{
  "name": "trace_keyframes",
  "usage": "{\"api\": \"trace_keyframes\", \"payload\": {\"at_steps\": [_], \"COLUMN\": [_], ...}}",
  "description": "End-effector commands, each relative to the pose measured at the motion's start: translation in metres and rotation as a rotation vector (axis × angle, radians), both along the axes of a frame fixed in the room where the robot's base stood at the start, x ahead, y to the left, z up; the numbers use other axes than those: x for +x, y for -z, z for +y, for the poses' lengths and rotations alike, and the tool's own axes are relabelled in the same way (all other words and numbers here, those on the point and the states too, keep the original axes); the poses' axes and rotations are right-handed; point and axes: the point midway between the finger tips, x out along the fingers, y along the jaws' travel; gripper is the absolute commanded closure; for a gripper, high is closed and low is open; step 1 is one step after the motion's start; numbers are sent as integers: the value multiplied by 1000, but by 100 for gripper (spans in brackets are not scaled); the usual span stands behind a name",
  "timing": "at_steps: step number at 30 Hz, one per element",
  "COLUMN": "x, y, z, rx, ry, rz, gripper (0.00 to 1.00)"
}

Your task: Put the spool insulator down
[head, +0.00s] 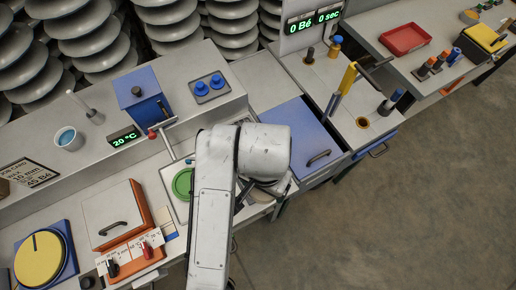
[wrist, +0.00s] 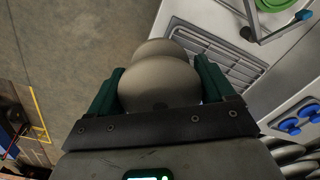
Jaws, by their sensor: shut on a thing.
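The spool insulator (wrist: 160,80) is a grey-beige, rounded, waisted piece in the wrist view. My gripper (wrist: 160,72) has its two green fingers on either side of it, shut on it. A slotted metal grate (wrist: 215,58) in the counter shows just beyond and to the right of the insulator. I cannot tell whether the insulator touches anything below.
A green round piece (head: 183,184) lies left of my arm. A blue lid with a handle (head: 303,136) is to the right. An orange-sided box (head: 118,216) stands at lower left. A red tray (head: 404,39) lies at far right. Open floor (head: 420,200) spreads at lower right.

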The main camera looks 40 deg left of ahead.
Motion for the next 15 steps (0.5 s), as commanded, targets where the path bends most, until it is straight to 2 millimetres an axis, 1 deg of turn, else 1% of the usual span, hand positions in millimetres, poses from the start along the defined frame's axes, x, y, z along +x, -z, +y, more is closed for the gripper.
{"api": "trace_keyframes", "payload": {"at_steps": [1,3,6,9,15], "x": [-12,-23,-31,-29,-12], "y": [-8,-11,-14,-13,-2], "z": [10,16,22,26,34], "rx": [3,1,-1,-3,-7], "ry": [-11,-14,-17,-16,-15], "rz": [4,6,10,10,12], "gripper": [72,72,72,72,72]}}
